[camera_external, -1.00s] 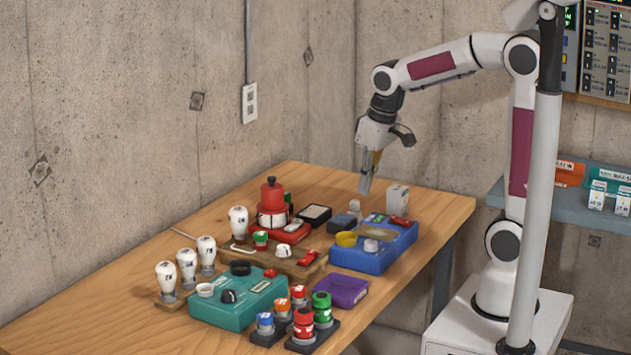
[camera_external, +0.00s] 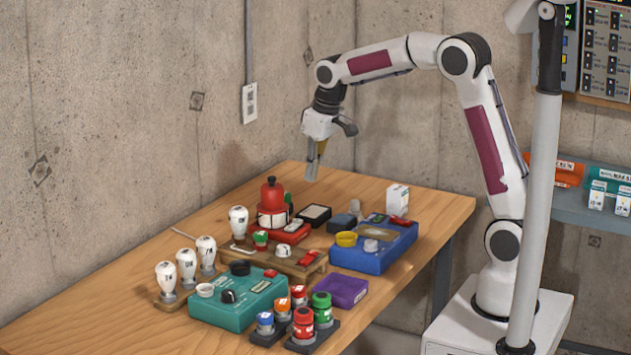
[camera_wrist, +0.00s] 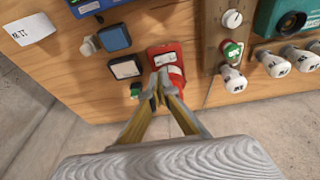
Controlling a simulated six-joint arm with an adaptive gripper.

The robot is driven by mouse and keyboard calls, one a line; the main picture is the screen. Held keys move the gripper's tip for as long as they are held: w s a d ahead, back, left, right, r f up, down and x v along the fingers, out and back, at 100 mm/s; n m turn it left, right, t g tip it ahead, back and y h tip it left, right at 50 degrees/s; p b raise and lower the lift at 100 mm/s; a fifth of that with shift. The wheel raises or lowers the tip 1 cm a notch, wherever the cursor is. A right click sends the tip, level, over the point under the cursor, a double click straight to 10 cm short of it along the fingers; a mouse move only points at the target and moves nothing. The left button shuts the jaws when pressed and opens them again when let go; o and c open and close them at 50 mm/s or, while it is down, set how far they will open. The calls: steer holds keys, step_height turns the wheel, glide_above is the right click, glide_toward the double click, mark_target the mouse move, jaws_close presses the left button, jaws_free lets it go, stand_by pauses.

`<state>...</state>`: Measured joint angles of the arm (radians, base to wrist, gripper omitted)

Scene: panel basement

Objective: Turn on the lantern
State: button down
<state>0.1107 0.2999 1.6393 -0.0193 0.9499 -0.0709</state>
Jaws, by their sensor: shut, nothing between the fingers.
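The red lantern (camera_external: 272,194), with a pale middle band, stands upright toward the back of the wooden table, on or against a red box (camera_external: 292,234) with a pale patch. In the wrist view the lantern (camera_wrist: 176,76) and its red box (camera_wrist: 166,51) lie just beyond my fingertips, which partly hide them. I cannot make out the lantern's switch or whether it is lit. My gripper (camera_external: 311,178) is shut and empty, above the table and to the right of the lantern in the external view. The closed fingers (camera_wrist: 161,78) also show in the wrist view.
A wooden board (camera_external: 302,268) with a white knob and red switch lies in front of the lantern. A blue box (camera_external: 375,257), a teal box (camera_external: 238,310) and several white bulbs (camera_external: 187,264) stand around. A black-framed panel (camera_external: 315,215) sits right of the lantern.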

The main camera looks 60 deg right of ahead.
steer(key=shift+w+d+r+t, duration=0.1)
steer(key=shift+w+r+t, duration=0.2)
steer(key=shift+w+r, duration=0.6)
steer(key=shift+s, duration=0.1)
glide_toward(297, 220)
steer(key=x, duration=0.5)
steer(key=shift+w, duration=0.35)
steer(key=shift+d+f, duration=0.15)
steer(key=shift+f, duration=0.55)
steer(key=shift+d+f, duration=0.2)
steer(key=shift+f, duration=0.25)
steer(key=shift+a+r, duration=0.1)
steer(key=shift+a, duration=0.1)
